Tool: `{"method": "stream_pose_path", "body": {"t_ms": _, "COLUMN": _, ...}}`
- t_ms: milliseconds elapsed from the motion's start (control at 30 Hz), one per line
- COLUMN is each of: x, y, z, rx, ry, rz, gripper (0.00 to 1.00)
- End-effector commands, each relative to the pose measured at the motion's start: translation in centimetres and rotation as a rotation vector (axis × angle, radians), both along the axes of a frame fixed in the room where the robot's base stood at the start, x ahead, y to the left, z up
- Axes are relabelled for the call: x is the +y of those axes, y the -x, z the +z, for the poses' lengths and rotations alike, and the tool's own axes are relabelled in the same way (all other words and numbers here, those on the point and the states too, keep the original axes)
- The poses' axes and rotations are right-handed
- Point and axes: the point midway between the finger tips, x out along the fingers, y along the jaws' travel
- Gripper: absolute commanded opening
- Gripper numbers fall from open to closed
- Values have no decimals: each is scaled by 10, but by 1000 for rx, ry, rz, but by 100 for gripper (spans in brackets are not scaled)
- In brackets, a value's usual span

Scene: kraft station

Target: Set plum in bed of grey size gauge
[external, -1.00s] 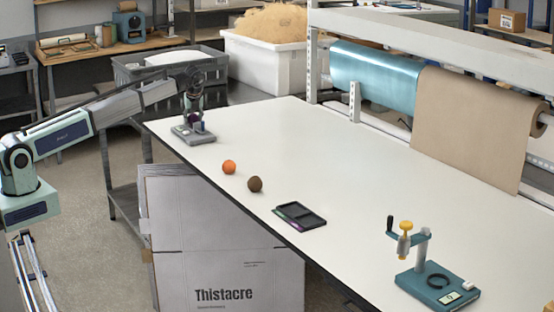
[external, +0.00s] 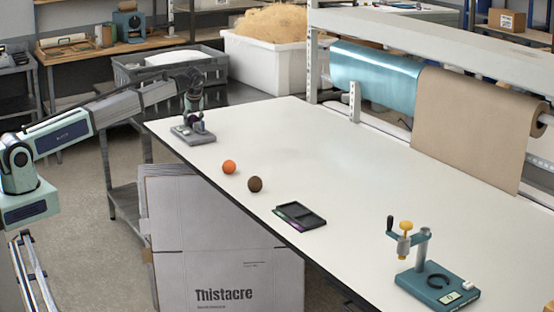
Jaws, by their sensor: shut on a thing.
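The grey size gauge (external: 200,139) stands at the far left end of the white table, its base flat on the top. My gripper (external: 193,117) is right over the gauge, pointing down and low. It is shut on the plum, a small dark purple shape mostly hidden by the fingers and the gauge's parts. I cannot tell from this view whether the plum touches the bed of the gauge.
An orange ball (external: 229,167) and a brown ball (external: 255,184) lie near the table's front edge. A dark tray (external: 313,220) lies beyond them. A teal gauge-like stand (external: 437,287) is at the right. The middle of the white table (external: 340,170) is clear.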

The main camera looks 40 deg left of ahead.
Motion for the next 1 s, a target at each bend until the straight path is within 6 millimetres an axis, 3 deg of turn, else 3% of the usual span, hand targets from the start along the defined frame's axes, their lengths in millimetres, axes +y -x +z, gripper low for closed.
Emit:
{"method": "stream_pose_path", "body": {"t_ms": 467, "x": 0, "y": 0, "z": -3, "rx": 0, "ry": 0, "rz": 0, "gripper": 15}}
{"method": "stream_pose_path", "body": {"t_ms": 500, "x": 0, "y": 0, "z": -3, "rx": 0, "ry": 0, "rz": 0, "gripper": 57}}
{"method": "stream_pose_path", "body": {"t_ms": 567, "x": 0, "y": 0, "z": -3, "rx": 0, "ry": 0, "rz": 0, "gripper": 79}}
{"method": "stream_pose_path", "body": {"t_ms": 1000, "x": 0, "y": 0, "z": 1, "rx": 0, "ry": 0, "rz": 0, "gripper": 80}}
